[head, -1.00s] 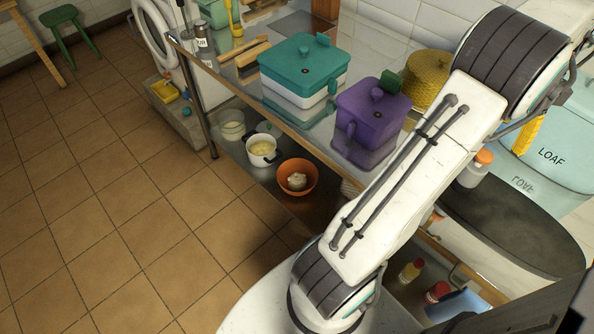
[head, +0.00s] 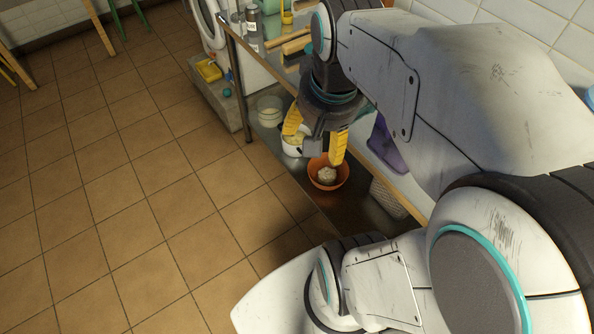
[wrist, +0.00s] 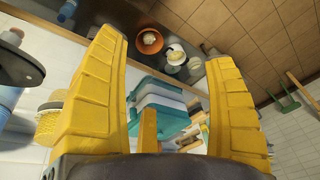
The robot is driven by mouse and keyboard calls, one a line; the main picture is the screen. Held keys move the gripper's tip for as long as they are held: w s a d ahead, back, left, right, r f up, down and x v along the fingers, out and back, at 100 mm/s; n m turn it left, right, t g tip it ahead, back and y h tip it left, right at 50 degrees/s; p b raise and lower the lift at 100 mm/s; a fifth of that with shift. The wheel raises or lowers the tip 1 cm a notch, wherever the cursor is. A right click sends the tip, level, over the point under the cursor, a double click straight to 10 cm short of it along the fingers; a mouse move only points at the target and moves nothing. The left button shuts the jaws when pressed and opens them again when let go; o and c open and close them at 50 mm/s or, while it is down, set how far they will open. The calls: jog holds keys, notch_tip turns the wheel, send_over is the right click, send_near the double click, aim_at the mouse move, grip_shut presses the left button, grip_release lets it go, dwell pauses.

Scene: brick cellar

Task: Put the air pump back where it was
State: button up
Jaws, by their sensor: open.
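I cannot make out an air pump for certain in either view. My gripper (head: 312,147) hangs with its two yellow fingers spread, in front of the metal shelf unit in the head view. In the wrist view my gripper (wrist: 165,48) has clear space between its fingertips. A teal lidded box (wrist: 170,118) shows beyond and between the fingers there. The purple lidded box (head: 388,148) is mostly hidden behind my arm in the head view.
On the lower shelf are an orange bowl (head: 328,176) holding something pale, a white pot (head: 292,146) and a pale container (head: 270,112). A wicker basket (head: 388,197) stands to the right. Tiled floor (head: 120,210) at left is clear. A yellow basket (wrist: 50,128) shows in the wrist view.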

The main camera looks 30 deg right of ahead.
jog(key=s+a+f+n+t+y, duration=0.1)
jog(key=s+a+f+n, duration=0.1)
jog(key=s+a+n, duration=0.2)
jog(key=a+n, duration=0.2)
jog(key=a, duration=0.1)
jog(key=shift+f+n, duration=0.4)
